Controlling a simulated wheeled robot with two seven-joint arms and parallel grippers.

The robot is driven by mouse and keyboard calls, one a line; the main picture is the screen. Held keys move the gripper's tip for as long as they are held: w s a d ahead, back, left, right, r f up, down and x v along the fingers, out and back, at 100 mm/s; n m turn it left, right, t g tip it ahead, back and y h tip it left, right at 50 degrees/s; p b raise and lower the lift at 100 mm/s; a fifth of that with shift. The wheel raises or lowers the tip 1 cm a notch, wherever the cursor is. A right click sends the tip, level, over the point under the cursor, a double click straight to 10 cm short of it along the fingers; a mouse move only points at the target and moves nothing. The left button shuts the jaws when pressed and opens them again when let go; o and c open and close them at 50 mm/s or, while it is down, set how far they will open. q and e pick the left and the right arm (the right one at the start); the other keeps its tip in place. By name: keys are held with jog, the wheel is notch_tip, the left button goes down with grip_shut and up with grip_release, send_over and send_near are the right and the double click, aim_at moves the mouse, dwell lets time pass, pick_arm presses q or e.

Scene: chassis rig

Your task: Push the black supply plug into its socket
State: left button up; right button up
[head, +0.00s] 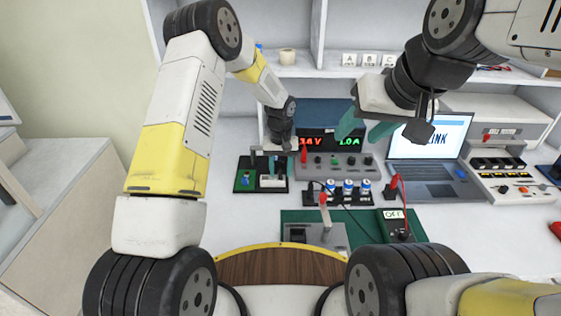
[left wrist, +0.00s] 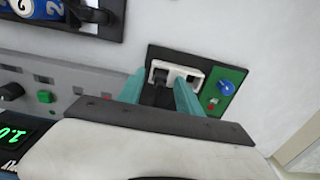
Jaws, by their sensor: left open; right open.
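My left gripper (head: 268,164) is open above a small black board (head: 245,186) that carries a white socket block (head: 271,182). In the left wrist view the teal fingers of my left gripper (left wrist: 160,92) point at the white socket block (left wrist: 181,73). A black shape that looks like the plug (left wrist: 159,76) is at the block's left part, between the fingers; I cannot tell how deep it sits. The fingers partly hide the block. My right gripper (head: 364,126) is open and empty, raised in front of the laptop.
The board has a green part with a blue knob (left wrist: 226,87). A power supply (head: 330,140) with red and green digits stands behind.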

pick_arm(q)
grip_shut()
jog(key=shift+r, duration=0.15)
